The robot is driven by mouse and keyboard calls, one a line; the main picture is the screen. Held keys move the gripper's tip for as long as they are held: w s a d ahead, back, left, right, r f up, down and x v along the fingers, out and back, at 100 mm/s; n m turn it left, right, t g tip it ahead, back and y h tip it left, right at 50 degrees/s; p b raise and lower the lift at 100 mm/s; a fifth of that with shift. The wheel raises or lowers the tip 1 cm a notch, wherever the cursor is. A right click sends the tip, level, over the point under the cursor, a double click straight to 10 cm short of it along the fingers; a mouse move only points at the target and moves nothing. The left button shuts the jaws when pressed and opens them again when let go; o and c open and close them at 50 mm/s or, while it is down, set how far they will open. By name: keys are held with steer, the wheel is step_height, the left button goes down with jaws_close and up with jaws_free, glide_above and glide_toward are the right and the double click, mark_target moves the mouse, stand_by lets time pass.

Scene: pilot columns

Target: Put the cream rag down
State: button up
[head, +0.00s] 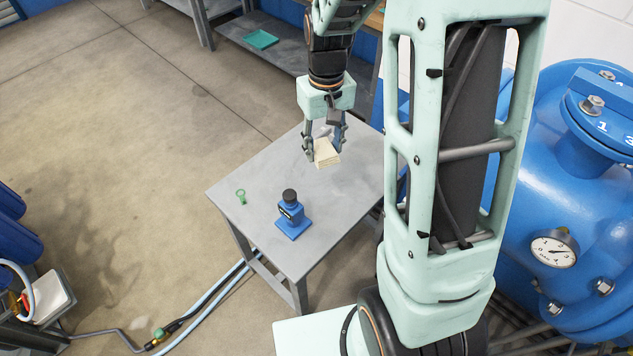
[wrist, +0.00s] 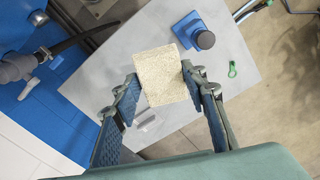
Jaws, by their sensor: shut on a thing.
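The cream rag (head: 327,155) is a small, pale folded block between the fingers of my gripper (head: 325,146), over the far part of the grey table (head: 265,185). In the wrist view the rag (wrist: 162,77) sits between the two blue-padded fingertips of my gripper (wrist: 160,85), which is shut on it. The rag looks slightly tilted in the head view. I cannot tell whether its lower edge touches the tabletop.
A green ring-ended item (head: 241,196) lies near the left edge. A small whitish object (wrist: 147,122) lies near the fingers. The tabletop between rag and bottle is clear.

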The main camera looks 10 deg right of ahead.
step_height(320, 180, down, 13)
steer(key=s+n+b, duration=0.2)
steer(key=n+b, duration=0.3)
steer(key=b, duration=1.4)
glide_above(304, 185)
steer(key=f, duration=0.9)
steer(key=shift+s+f, duration=0.15)
steer(key=shift+s, duration=0.25)
steer(key=shift+w+a+f+b, duration=0.1)
steer(key=shift+w+f+b, duration=0.15)
steer(key=shift+f, duration=0.75)
steer(key=shift+w+f+b, duration=0.15)
steer(key=shift+f+b, duration=0.2)
steer(key=shift+f, duration=0.6)
steer(key=shift+f, duration=0.2)
steer(key=o, duration=1.1)
step_height(304, 185, up, 12)
steer(key=shift+r+p, duration=0.2)
steer(key=shift+p, duration=1)
